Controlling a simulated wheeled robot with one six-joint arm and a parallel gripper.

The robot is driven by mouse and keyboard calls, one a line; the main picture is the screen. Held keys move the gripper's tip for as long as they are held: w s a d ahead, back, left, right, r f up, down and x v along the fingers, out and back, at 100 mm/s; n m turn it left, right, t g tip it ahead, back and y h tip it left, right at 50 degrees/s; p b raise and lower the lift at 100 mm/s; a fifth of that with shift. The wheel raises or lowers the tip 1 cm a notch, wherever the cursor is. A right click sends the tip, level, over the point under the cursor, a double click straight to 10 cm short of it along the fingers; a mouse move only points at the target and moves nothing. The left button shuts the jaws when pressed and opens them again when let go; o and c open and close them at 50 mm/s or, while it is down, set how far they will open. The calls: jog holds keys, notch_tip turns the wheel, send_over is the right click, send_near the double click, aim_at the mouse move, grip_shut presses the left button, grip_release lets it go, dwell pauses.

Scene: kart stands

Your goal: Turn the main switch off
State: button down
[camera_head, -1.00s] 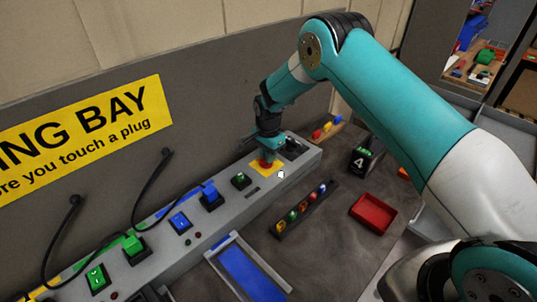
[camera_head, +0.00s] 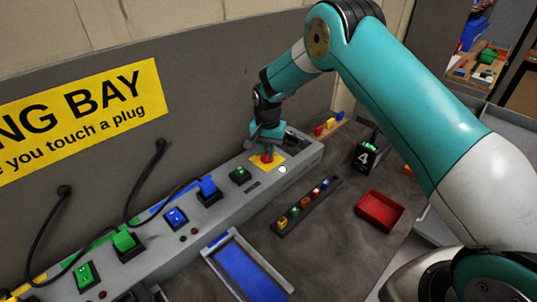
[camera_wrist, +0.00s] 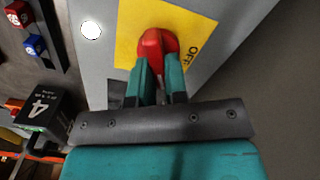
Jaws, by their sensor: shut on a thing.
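The main switch is a red handle (camera_head: 267,156) on a yellow plate (camera_head: 274,169) near the far right end of the grey panel. The fingers hide part of the handle.
A red tray (camera_head: 380,210), a rack (camera_head: 290,222) of coloured pieces and a black block marked 4 (camera_head: 365,158) stand to the right.

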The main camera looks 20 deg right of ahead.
jog(key=n+b, duration=0.1)
jog(key=n, duration=0.1)
jog(key=n+b, duration=0.1)
jog(key=n, duration=0.1)
jog(key=n+b, duration=0.1)
jog(key=n, duration=0.1)
jog(key=shift+w+a+f+n, duration=0.1)
jog(key=shift+a+n, duration=0.15)
jog(key=shift+n, duration=0.05)
jog(key=n, duration=0.2)
jog(key=n+b, duration=0.1)
jog(key=n, duration=0.2)
jog(key=shift+a+n, duration=0.2)
jog(key=shift+n, duration=0.1)
jog(key=c, duration=1.1)
grip_release()
jog(key=shift+c, duration=0.2)
jog(key=shift+b, duration=0.3)
notch_tip(320, 180, up, 18)
jog(key=b, duration=0.2)
jog(key=shift+f+b, duration=0.15)
jog(key=shift+b, duration=0.2)
